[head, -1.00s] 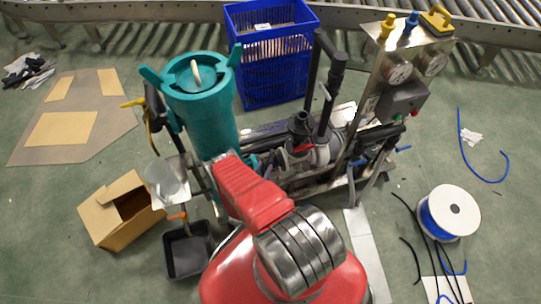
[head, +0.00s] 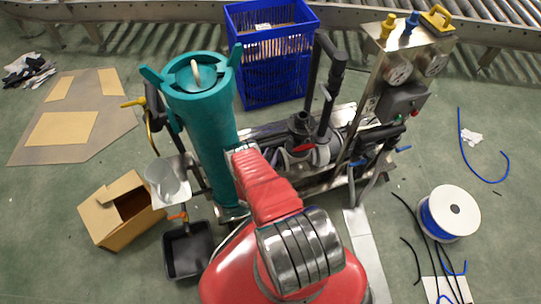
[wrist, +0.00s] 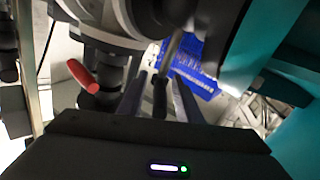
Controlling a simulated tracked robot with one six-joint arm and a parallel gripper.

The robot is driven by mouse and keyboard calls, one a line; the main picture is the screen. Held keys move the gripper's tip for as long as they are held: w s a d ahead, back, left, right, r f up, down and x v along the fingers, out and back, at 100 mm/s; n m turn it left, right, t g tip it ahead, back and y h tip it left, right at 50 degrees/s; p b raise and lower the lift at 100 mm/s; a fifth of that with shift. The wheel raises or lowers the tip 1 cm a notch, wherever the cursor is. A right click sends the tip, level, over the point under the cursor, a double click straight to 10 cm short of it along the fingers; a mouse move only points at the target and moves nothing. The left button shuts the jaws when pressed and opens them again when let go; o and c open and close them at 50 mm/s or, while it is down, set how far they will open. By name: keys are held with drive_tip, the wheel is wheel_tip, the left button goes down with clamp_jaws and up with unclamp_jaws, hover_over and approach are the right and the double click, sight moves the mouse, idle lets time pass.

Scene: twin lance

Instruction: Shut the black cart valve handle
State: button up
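In the wrist view, my gripper (wrist: 157,98) is open, with its two grey fingers apart. A black handle (wrist: 160,96) stands between the fingers, with a visible gap on each side; a metal rod rises from its top. I cannot tell how far the valve is turned. A red handle (wrist: 82,76) sticks out from a dark valve body, left of the fingers. In the head view, the cart (head: 345,108) carries a teal cylinder and piping. My red arm hides my fingertips and the handle between them there.
A teal cylinder (head: 205,125) stands close left of my arm in the head view; teal surfaces also flank the wrist view's right side. A black pump (head: 302,130) and a gauge panel (head: 400,65) stand to the right. A blue crate (head: 270,60) stands behind.

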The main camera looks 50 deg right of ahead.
drive_tip(key=shift+c, duration=0.4)
clamp_jaws()
drive_tip(key=shift+s, duration=0.1)
drive_tip(key=shift+s+d, duration=0.2)
drive_tip(key=shift+d, duration=0.05)
